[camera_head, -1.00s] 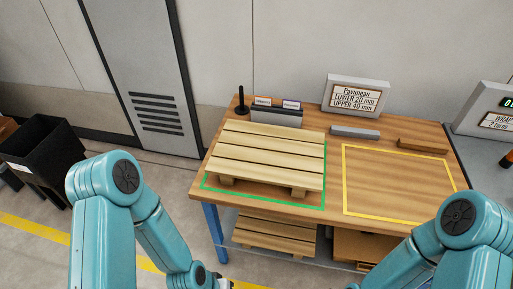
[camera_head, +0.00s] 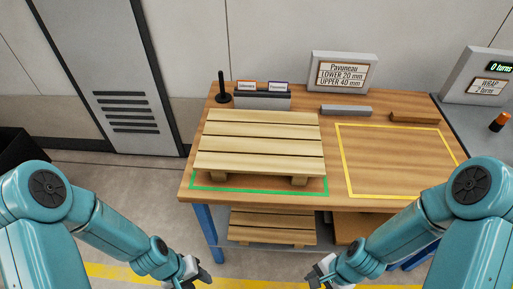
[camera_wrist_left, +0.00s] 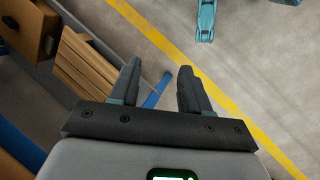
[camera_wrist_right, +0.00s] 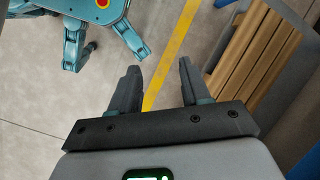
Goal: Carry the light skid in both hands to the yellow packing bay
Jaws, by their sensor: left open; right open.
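The light skid (camera_head: 262,142), a pale slatted wooden pallet, lies flat on the table inside a green outline (camera_head: 258,191). The yellow packing bay (camera_head: 390,197) is an empty yellow outline on the tabletop to its right. My left gripper (camera_head: 203,279) is open and empty, low in front of the table; its fingers (camera_wrist_left: 158,82) show apart in the left wrist view. My right gripper (camera_head: 314,278) is open and empty, also low in front of the table; its fingers (camera_wrist_right: 158,85) show apart in the right wrist view. Neither gripper touches the skid.
The table (camera_head: 335,202) also holds a sign (camera_head: 342,73), a grey bar (camera_head: 346,110), a wooden block (camera_head: 413,117), a card holder (camera_head: 262,100) and a black post (camera_head: 222,88). Another pallet (camera_head: 270,224) lies on the lower shelf. A wrap display (camera_head: 480,77) stands at right.

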